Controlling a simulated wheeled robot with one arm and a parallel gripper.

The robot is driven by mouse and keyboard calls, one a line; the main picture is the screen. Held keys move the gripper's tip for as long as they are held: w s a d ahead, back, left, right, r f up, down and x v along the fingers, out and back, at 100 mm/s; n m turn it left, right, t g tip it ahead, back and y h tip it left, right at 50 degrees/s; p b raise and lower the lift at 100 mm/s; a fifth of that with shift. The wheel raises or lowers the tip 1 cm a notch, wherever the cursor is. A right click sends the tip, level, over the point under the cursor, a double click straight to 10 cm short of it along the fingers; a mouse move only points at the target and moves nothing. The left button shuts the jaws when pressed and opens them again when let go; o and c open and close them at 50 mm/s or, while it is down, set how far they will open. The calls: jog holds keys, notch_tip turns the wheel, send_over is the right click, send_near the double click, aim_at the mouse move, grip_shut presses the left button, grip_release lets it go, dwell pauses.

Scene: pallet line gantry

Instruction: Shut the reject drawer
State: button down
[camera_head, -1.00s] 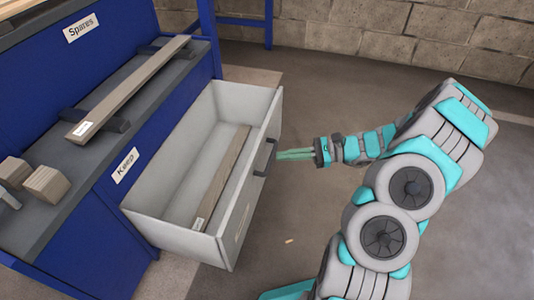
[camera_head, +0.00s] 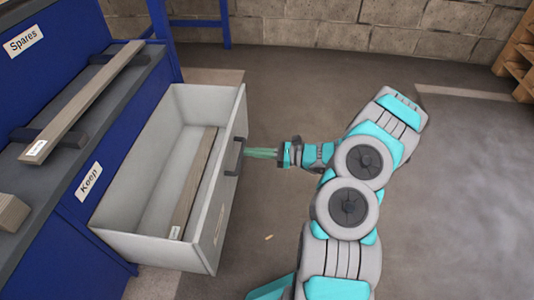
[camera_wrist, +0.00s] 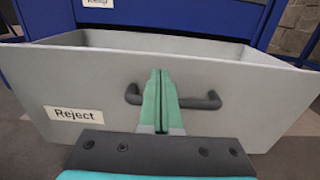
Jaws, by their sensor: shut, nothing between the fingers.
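The reject drawer (camera_head: 212,226) is a light grey box pulled well out of the blue cabinet, with a long wooden plank (camera_head: 196,178) lying inside. Its front faces me in the wrist view, with a "Reject" label (camera_wrist: 75,114) at the left. The dark bar handle (camera_head: 234,157) is on the drawer front, and it also shows in the wrist view (camera_wrist: 207,101). My gripper (camera_head: 250,153) is shut and empty, its green fingers pointing at the handle's middle. In the wrist view the fingertips (camera_wrist: 160,75) overlap the handle; I cannot tell whether they touch it.
The blue cabinet (camera_head: 135,120) carries "Spares" and "Keep" labels. A plank (camera_head: 88,96) rests on dark supports on its grey shelf. A wooden block (camera_head: 12,212) sits at the left. Wooden pallets (camera_head: 517,55) stand at the far right. The floor around my arm is mostly clear.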

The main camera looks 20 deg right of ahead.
aim_at(226, 150)
jog(key=x, duration=0.5)
jog(key=shift+w+a, duration=0.2)
jog(key=shift+a, duration=0.1)
jog(key=shift+a, duration=0.1)
jog(key=b+x, duration=0.8)
jog(key=x, duration=2.3)
jog(key=shift+w+a, duration=0.2)
jog(key=shift+w, duration=0.05)
jog(key=shift+r, duration=0.15)
